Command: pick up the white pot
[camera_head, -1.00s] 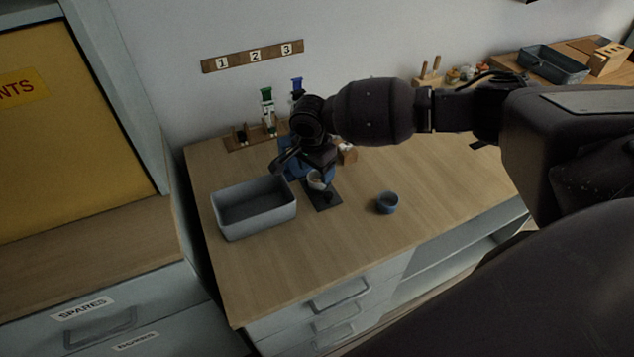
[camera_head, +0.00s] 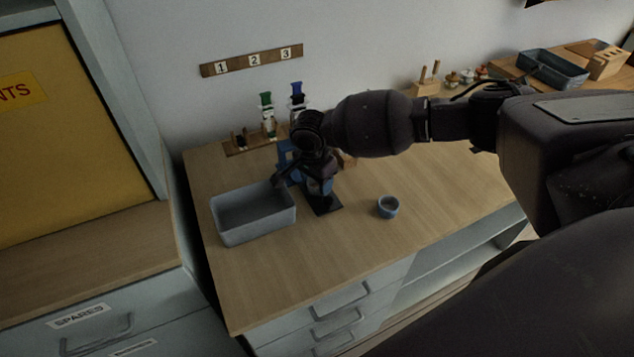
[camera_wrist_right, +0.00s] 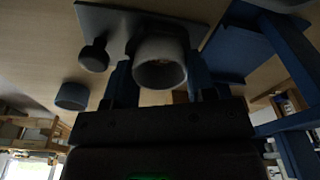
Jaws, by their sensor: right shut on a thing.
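The white pot (camera_wrist_right: 160,68) shows in the right wrist view as a pale round cup with its open rim facing the camera. My right gripper (camera_wrist_right: 158,80) has one finger on each side of it and is shut on it. In the head view my right gripper (camera_head: 318,187) is low over a dark mat (camera_head: 328,207), and it hides the pot. I cannot tell whether the pot touches the mat. My left gripper is not in view.
A grey bin (camera_head: 254,228) stands just left of the gripper. A small blue cup (camera_head: 388,208) stands to the right on the bench. A blue stand (camera_wrist_right: 228,48) is close beside the gripper. A dark knobbed piece (camera_wrist_right: 94,56) is near the pot. The bench's front right is clear.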

